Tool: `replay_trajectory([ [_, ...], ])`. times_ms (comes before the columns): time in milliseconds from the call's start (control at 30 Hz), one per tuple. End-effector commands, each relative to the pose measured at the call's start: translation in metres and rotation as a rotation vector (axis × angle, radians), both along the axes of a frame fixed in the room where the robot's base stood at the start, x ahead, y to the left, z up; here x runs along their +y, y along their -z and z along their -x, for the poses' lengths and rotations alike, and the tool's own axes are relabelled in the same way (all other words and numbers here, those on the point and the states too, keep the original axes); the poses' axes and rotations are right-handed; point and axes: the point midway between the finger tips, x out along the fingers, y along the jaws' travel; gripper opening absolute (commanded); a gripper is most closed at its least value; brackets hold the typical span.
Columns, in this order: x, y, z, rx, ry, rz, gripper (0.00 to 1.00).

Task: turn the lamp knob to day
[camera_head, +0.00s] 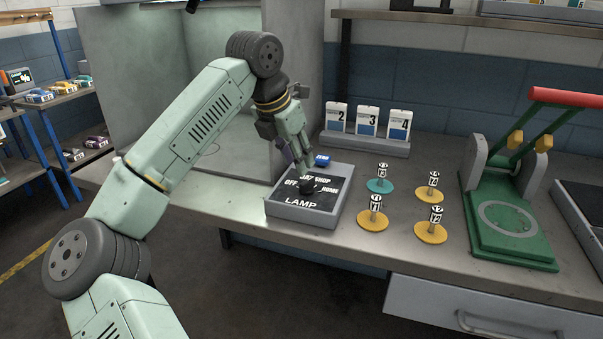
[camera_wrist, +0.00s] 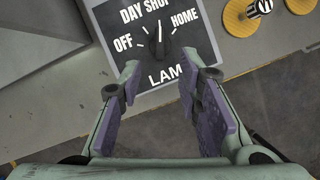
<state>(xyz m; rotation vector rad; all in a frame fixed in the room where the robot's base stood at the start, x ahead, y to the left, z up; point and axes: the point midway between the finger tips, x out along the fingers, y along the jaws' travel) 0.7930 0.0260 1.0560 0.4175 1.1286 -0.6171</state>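The lamp switch panel (camera_head: 283,211) is a black plate in a grey frame on the bench, lettered OFF, DAY, SHOP, HOME and LAMP. Its black knob (camera_head: 308,186) sits at the middle of the plate. In the wrist view the knob (camera_wrist: 160,46) has its white mark toward the top, roughly under the DAY SHOP lettering; which exact position it is on I cannot tell. My gripper (camera_head: 298,163) is above the panel, pointing down. In the wrist view its two purple-padded fingers (camera_wrist: 160,82) are apart and empty, with the knob beyond their tips, not touched.
A small blue block (camera_head: 323,160) is just behind the panel. Several weights on yellow and teal discs (camera_head: 380,186) stand to its right, then a green press (camera_head: 505,225) with a red handle. A numbered card stand (camera_head: 366,143) is behind. A grey booth (camera_head: 130,100) rises at left.

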Motion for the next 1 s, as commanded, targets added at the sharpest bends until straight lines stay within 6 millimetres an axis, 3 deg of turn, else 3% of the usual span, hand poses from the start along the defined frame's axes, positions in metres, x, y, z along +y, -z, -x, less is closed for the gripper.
replay_trajectory([
  [200,-0.012,0.037,-0.012,0.002,0.004,0.004,0.32],
  [400,-0.017,0.060,-0.019,0.001,0.002,0.004,0.32],
  [800,-0.019,0.068,-0.021,-0.001,0.003,0.003,0.31],
  [1000,-0.019,0.068,-0.021,-0.001,0.003,0.003,0.18],
])
